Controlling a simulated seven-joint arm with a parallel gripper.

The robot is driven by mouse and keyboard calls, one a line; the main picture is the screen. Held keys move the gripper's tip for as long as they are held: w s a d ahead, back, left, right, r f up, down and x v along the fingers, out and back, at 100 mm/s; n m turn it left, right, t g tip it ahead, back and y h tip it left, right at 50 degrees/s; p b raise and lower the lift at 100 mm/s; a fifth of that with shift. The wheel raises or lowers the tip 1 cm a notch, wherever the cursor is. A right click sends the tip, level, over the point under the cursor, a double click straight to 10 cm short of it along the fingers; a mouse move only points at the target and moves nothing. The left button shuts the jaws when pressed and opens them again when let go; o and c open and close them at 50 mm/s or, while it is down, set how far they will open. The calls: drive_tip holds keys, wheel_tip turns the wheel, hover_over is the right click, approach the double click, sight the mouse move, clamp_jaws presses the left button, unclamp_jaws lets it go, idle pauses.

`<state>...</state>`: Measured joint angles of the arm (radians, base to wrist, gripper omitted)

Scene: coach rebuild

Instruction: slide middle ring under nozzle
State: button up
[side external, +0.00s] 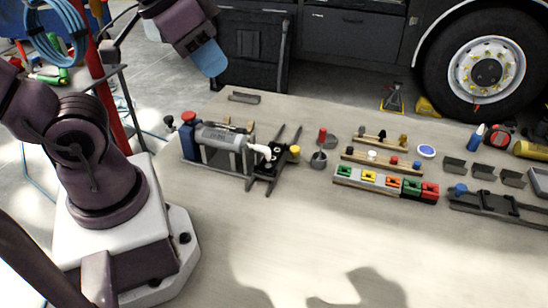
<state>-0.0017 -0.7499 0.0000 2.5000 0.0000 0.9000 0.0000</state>
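A grey cylinder (222,135) lies on a dark stand with a blue end block at the left of the table. A white nozzle (262,150) sticks out from its right end. Below the nozzle is a black frame (268,174) with raised prongs. I cannot make out for certain which piece is the middle ring. Small dark round pieces (318,160) lie right of the frame, near a red-topped post. My gripper (210,60), with a blue end part, is high above the table's back left edge, well away from the nozzle. Its finger opening cannot be made out.
Right of the frame stand wooden rails with small knobs (383,161) and a row of coloured blocks (385,181). A dark tray (495,205), a blue-white disc (426,151) and grey brackets (484,171) lie farther right. The table's front middle is clear.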

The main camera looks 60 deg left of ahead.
drive_tip(key=o, duration=0.4)
drive_tip(key=shift+w+a+f, duration=0.1)
drive_tip(key=shift+a+f, duration=0.1)
drive_tip(key=shift+f, duration=0.15)
drive_tip(key=shift+c, duration=0.2)
drive_tip(key=o, duration=0.3)
drive_tip(key=shift+w+a+f+n+g, duration=0.2)
drive_tip(key=shift+w+a+f+g, duration=0.1)
drive_tip(key=shift+w+f+g, duration=0.25)
drive_tip(key=shift+w+a+f+n+g, duration=0.2)
drive_tip(key=shift+w+a+f+g, duration=0.1)
drive_tip(key=shift+w+f+g, duration=0.2)
drive_tip(key=shift+o, duration=0.2)
drive_tip(key=m+g, duration=0.4)
drive_tip(key=m, duration=0.6)
approach(295, 148)
drive_tip(key=shift+t, duration=0.25)
drive_tip(key=f, duration=0.9)
drive_tip(key=shift+s+f, duration=0.1)
drive_tip(key=shift+s, duration=0.1)
